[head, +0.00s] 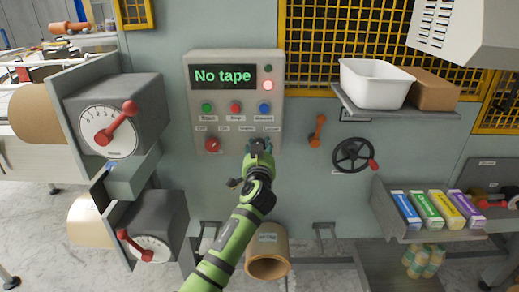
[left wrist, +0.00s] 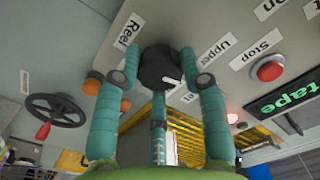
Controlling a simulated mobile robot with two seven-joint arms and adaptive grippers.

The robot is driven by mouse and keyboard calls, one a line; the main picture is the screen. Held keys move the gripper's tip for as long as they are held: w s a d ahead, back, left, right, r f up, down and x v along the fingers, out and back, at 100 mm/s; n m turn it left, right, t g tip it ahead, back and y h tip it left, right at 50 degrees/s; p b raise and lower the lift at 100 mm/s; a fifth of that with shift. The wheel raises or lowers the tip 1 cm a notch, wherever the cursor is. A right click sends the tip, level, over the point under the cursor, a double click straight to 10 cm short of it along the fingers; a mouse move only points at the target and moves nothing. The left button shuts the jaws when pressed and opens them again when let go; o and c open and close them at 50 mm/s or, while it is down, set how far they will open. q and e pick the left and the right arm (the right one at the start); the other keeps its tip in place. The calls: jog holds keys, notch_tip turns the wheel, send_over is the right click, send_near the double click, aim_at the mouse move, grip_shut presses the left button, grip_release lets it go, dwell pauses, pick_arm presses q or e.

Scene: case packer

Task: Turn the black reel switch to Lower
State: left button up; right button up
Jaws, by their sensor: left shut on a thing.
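The black reel switch (left wrist: 158,62) is a round dark knob on the grey control panel, with a small white mark near its edge. In the left wrist view, labels reading "Reel" and "Upper" sit on either side of it; the mark points toward neither clearly. My left gripper (left wrist: 160,78) has its teal fingers shut around the knob. In the head view, my left gripper (head: 259,146) is at the lower right of the panel and hides most of the switch. My right gripper is in neither view.
The control panel (head: 222,57) shows "No tape" with a lit red lamp (head: 268,85). Green, red and blue buttons sit above a red knob (head: 212,145). To the right are an orange handle (head: 317,130), a black handwheel (head: 352,155) and a shelf with a white bin (head: 374,83).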

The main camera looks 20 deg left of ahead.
pick_arm(q)
jog(key=m, duration=0.3)
jog(key=r+m, duration=0.1)
jog(key=m, duration=0.1)
jog(key=shift+m+p, duration=0.7)
jog(key=shift+m, duration=0.9)
jog(key=shift+d+f+m+p, duration=0.15)
jog(key=shift+m+p, duration=0.2)
jog(key=shift+m, duration=1.15)
jog(key=o, duration=1.1)
jog(key=shift+w+d+f, duration=0.1)
jog(key=shift+d+f, duration=0.1)
